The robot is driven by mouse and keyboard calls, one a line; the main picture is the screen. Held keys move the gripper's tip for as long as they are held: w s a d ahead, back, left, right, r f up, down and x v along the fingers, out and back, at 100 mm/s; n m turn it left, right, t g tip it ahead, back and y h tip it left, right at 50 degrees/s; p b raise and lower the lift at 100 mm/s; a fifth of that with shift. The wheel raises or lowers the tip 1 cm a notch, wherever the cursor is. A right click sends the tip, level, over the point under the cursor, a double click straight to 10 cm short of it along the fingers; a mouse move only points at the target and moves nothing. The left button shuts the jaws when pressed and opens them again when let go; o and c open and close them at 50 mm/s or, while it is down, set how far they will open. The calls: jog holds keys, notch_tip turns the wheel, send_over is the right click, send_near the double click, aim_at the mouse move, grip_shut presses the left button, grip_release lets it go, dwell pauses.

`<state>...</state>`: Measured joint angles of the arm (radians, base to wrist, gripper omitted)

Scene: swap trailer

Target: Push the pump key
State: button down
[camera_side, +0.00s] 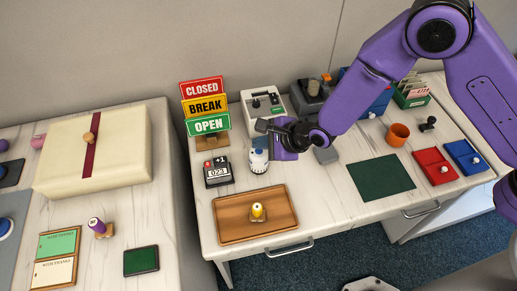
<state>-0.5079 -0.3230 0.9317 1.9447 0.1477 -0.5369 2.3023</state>
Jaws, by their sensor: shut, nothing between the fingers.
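My gripper (262,127) is at the end of the purple arm, in the middle of the side view. It is shut and appears empty, over the back part of the white marbled desk. A small white bottle-like thing with blue on it (258,162) stands just below it; the gripper partly hides its top. A white device (254,98) with black parts on top and a small green key (277,110) stands just behind the gripper. I cannot tell for sure which part is the pump key, or whether the gripper touches anything.
A counter (218,172) reading 023 and a CLOSED/BREAK/OPEN sign (206,106) stand to the left. A wooden tray (230,220) holds a yellow-topped piece (257,211). A green mat (381,178), orange cup (398,134), red tray (424,158) and blue tray (456,151) lie right.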

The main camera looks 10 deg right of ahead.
aim_at(262, 153)
jog(key=shift+f, duration=0.4)
dwell(0.7)
jog(key=shift+r, duration=0.85)
jog(key=shift+r, duration=3)
jog(key=shift+d+r, duration=0.1)
